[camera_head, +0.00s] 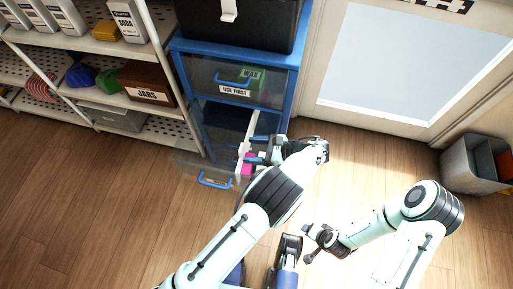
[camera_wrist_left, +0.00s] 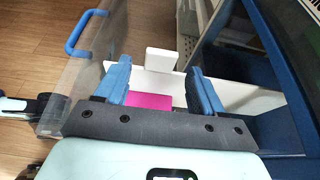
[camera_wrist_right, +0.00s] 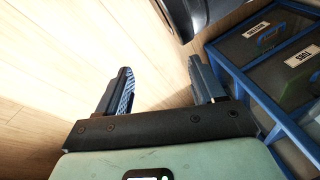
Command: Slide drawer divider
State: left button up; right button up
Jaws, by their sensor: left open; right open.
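The lower drawer (camera_head: 187,160) of the blue drawer unit is pulled open. It has clear walls and a blue handle (camera_head: 215,180), which also shows in the left wrist view (camera_wrist_left: 86,31). A white divider (camera_wrist_left: 145,83) with a raised tab (camera_wrist_left: 159,62) stands across the drawer. My left gripper (camera_head: 254,149) is open over the drawer, its blue fingers on either side of the tab with gaps between. Whether a finger touches the divider is unclear. A pink item (camera_wrist_left: 148,101) lies beside the divider. My right gripper (camera_wrist_right: 160,68) is open and empty over the floor.
The closed upper drawer (camera_head: 233,91) reads USE FIRST and holds a green box. Metal shelves (camera_head: 100,45) with containers stand at the left. A grey bin (camera_head: 470,165) stands at the far right. A door (camera_head: 400,60) is behind; wooden floor is clear in front.

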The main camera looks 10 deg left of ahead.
pick_arm(q)
jog(key=shift+d+r, duration=0.25)
jog(key=shift+d, duration=0.15)
jog(key=v, duration=1.2)
jog(key=shift+d, duration=0.4)
pick_arm(e)
jog(key=shift+s+f, duration=0.4)
